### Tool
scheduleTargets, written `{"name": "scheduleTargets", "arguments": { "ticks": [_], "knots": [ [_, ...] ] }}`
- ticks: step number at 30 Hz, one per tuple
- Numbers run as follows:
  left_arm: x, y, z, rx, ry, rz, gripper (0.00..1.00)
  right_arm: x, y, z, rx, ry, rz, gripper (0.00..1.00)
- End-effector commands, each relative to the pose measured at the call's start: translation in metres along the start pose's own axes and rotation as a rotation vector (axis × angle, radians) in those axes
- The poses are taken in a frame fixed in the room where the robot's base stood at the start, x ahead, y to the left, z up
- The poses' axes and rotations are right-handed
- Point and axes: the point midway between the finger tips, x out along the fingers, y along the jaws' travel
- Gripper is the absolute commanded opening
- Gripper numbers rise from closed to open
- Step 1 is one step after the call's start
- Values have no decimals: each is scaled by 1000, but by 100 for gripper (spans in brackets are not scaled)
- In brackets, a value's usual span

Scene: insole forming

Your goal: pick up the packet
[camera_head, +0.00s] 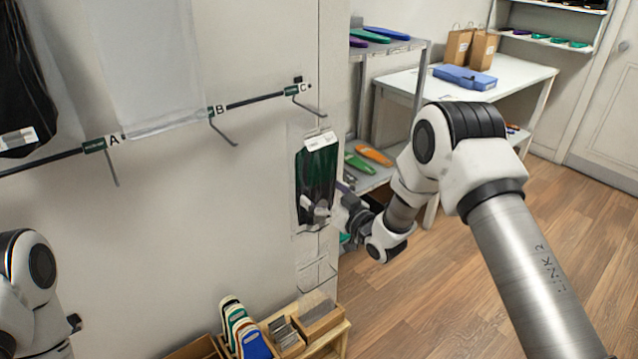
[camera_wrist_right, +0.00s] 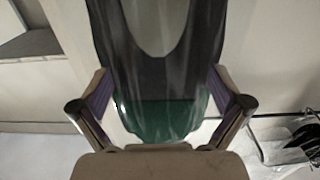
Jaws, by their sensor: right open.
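The packet (camera_head: 316,172) is a clear bag with dark green and black contents and a white header. It hangs upright against the wall panel below hook C. My right gripper (camera_head: 327,208) is at its lower part in the head view. In the right wrist view the packet (camera_wrist_right: 155,115) lies between the two fingers of my right gripper (camera_wrist_right: 160,108), which are apart on either side of it. I cannot tell whether they touch it. My left arm shows at the lower left, but its gripper is not visible.
A rail with hooks A, B and C (camera_head: 295,90) runs along the wall. A black packet (camera_head: 18,75) and a clear bag (camera_head: 150,60) hang to the left. A wooden rack (camera_head: 345,325) with insoles stands below. A shelf and a white table (camera_head: 408,82) are behind the right arm.

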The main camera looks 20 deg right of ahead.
Motion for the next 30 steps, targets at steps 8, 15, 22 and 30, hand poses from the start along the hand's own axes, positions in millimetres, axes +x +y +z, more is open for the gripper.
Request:
{"name": "scheduleTargets", "arguments": {
  "ticks": [8,15,22,30],
  "knots": [
    [0,0,0,0,0,0,100,0,0,0,0,0,0,46],
    [0,0,0,0,0,0,100,0,0,0,0,0,0,46],
    [5,0,0,0,0,0,100,0,0,-16,-1,2,0,46],
    [12,0,0,0,0,0,100,-64,1,-13,6,-2,4,46]
  ]
}}
